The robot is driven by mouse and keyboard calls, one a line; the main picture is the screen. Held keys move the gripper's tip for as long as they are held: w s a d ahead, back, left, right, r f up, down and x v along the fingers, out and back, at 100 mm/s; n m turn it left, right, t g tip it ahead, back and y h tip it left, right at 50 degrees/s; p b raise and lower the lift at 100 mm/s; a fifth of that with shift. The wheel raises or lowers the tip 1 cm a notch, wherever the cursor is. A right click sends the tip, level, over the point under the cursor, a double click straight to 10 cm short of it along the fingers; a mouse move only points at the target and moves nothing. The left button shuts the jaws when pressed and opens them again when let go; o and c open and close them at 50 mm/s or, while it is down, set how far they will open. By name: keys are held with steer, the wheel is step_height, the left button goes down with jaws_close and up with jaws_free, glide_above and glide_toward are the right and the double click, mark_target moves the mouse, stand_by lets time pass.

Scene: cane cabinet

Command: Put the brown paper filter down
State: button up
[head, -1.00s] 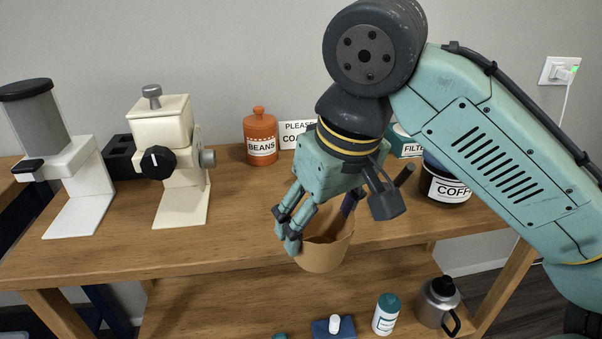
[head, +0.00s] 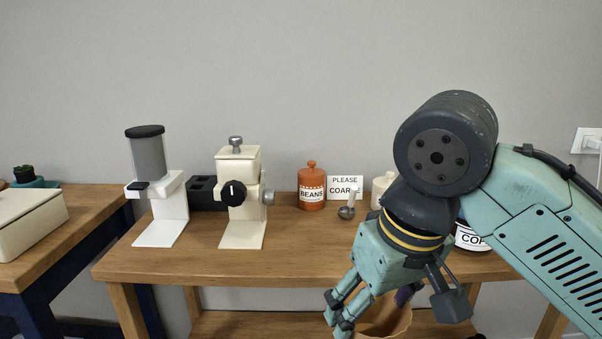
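The brown paper filter (head: 391,320) is an open-topped tan cup at the bottom of the head view, in front of the wooden table's front edge. Its lower part is cut off by the picture edge. My gripper (head: 343,322) points down at the filter's left side, with its fingers closed at the filter's rim and holding it. The exact finger contact is partly hidden by the gripper itself.
On the wooden table (head: 185,265) stand a white grinder (head: 160,225), a cream machine (head: 240,205), an orange beans jar (head: 311,190), a sign (head: 345,182) and a scoop (head: 347,212). The table's front middle is clear. A second table (head: 80,220) with a white box (head: 32,220) is at left.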

steer(key=shift+s, duration=0.2)
steer(key=shift+w+d+f, duration=0.1)
steer(key=shift+d+f, duration=0.05)
steer(key=shift+f, duration=0.05)
steer(key=w+d+f+m, duration=0.1)
steer(key=w+f+m, duration=0.1)
steer(key=w+f, duration=0.55)
steer(key=w+d+f+m+h, duration=0.15)
steer(key=w+f, duration=0.25)
steer(key=f, duration=0.7)
steer(key=w+d+f+m, duration=0.1)
steer(key=w+d+f, duration=0.1)
steer(key=w+f, duration=0.55)
steer(key=s+a+f, duration=0.1)
steer(key=a+f, duration=0.3)
steer(key=f, duration=0.5)
steer(key=a+f, duration=0.5)
steer(key=f, duration=0.4)
steer(key=s+a+f, duration=0.1)
steer(key=a+f, duration=0.3)
steer(key=f, duration=0.5)
steer(key=s+f, duration=0.4)
steer(key=f, duration=0.2)
steer(key=shift+s+a+f, duration=0.25)
steer(key=shift+a+f, duration=0.05)
steer(key=shift+a, duration=0.05)
